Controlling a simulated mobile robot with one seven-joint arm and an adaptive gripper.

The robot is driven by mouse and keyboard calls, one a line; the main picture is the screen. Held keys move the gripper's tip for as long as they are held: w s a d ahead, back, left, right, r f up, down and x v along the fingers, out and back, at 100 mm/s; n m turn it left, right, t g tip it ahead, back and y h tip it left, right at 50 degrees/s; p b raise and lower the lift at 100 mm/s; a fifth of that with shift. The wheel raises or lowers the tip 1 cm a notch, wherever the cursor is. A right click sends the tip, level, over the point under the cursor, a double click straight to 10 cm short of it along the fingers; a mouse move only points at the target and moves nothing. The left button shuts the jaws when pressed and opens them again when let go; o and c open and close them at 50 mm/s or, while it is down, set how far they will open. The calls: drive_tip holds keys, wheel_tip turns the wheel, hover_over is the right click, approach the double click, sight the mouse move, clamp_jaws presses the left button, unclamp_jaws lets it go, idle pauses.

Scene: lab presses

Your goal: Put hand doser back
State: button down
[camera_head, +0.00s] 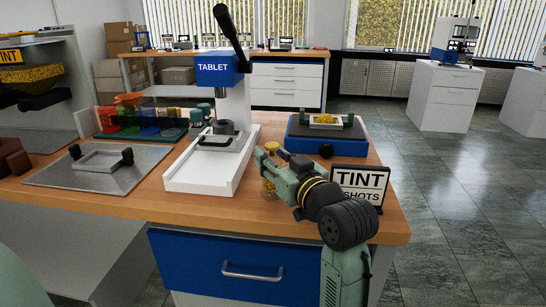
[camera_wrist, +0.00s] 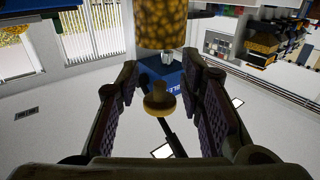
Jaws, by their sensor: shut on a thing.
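The hand doser has a yellow knob (camera_head: 271,147) on top and a clear cylinder with yellow grains (camera_head: 269,186) below, in front of the blue scale-like unit. In the wrist view, which looks upside down, the grain-filled cylinder (camera_wrist: 160,25) is at the top and the knob (camera_wrist: 158,103) lies between the fingers. My green gripper (camera_head: 272,166) is shut on the doser, which looks upright. The fingers partly hide it in the head view. I cannot tell whether its base touches the wooden bench.
A white TABLET press (camera_head: 210,165) with a raised black lever stands left of the doser. A blue unit with a tray of yellow material (camera_head: 326,141) is behind right. A TINT SHOTS sign (camera_head: 360,185) is close right. A grey plate (camera_head: 60,178) and coloured bins (camera_head: 140,118) are left.

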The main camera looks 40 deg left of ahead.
drive_tip(key=c, duration=1.1)
unclamp_jaws()
